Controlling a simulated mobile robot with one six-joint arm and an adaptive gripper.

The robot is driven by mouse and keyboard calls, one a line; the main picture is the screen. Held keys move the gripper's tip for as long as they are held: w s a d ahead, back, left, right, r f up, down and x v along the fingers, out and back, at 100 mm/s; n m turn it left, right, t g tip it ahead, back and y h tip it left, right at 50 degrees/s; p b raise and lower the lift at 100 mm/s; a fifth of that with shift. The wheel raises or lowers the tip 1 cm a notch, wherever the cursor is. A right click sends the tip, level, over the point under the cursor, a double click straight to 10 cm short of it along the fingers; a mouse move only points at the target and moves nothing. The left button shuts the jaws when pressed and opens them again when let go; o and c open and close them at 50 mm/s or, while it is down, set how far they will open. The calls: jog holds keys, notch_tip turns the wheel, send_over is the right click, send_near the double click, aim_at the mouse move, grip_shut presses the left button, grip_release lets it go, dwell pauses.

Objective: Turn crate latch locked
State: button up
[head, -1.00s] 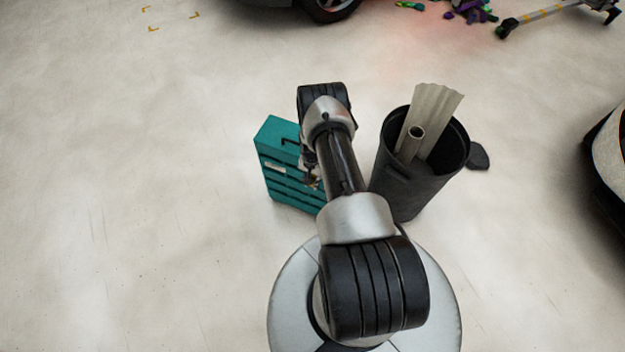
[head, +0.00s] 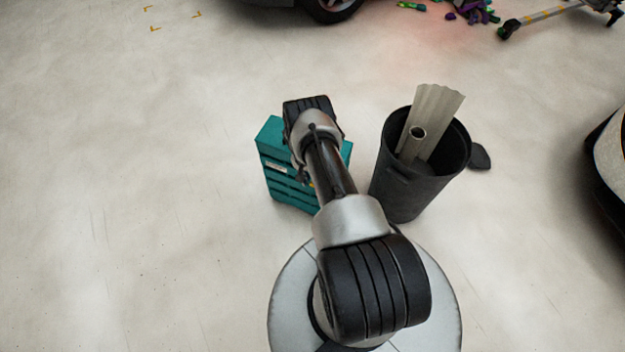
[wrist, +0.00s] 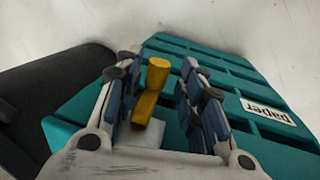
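The teal crate (head: 272,150) stands on the floor in the head view, partly hidden behind my arm. Its slatted side with a white "paper" label (wrist: 268,111) fills much of the wrist view. A yellow latch handle (wrist: 152,88) on a pale plate (wrist: 150,134) shows in the wrist view, between my fingers. My gripper (wrist: 158,92) is open, one finger on each side of the latch, with gaps visible on both sides. In the head view my arm hides most of the gripper and the latch.
A black bin (head: 400,190) with a rolled tube and a corrugated sheet in it stands right of the crate. Its dark side also shows at the left of the wrist view (wrist: 50,85). Floor left of the crate is clear. A car (head: 606,175) is at the right edge.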

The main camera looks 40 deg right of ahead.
dwell(0.3)
jog(key=v, duration=1.2)
jog(key=w+a+r+n+t, duration=0.15)
jog(key=w+r, duration=0.25)
jog(key=r, duration=0.8)
jog(key=s+a+r+n+t, duration=0.1)
jog(key=a+r, duration=0.3)
jog(key=r, duration=0.5)
jog(key=s+a+r+n, duration=0.1)
jog(key=a+r+n, duration=0.15)
jog(key=r, duration=0.65)
jog(key=s+a+r+n+t, duration=0.1)
jog(key=a+r, duration=0.4)
jog(key=r, duration=0.4)
jog(key=s+a+r+n+t, duration=0.2)
jog(key=s+a+r+n, duration=0.1)
jog(key=s+a+r, duration=0.55)
jog(key=s+a+r+n, duration=0.1)
jog(key=s+a+n, duration=0.1)
jog(key=s, duration=0.5)
jog(key=s+a+r+n+t+y, duration=0.1)
jog(key=s+a+n, duration=0.1)
jog(key=s, duration=0.6)
jog(key=shift+s+a+r, duration=0.25)
jog(key=shift+s+r, duration=0.05)
jog(key=shift+s, duration=0.05)
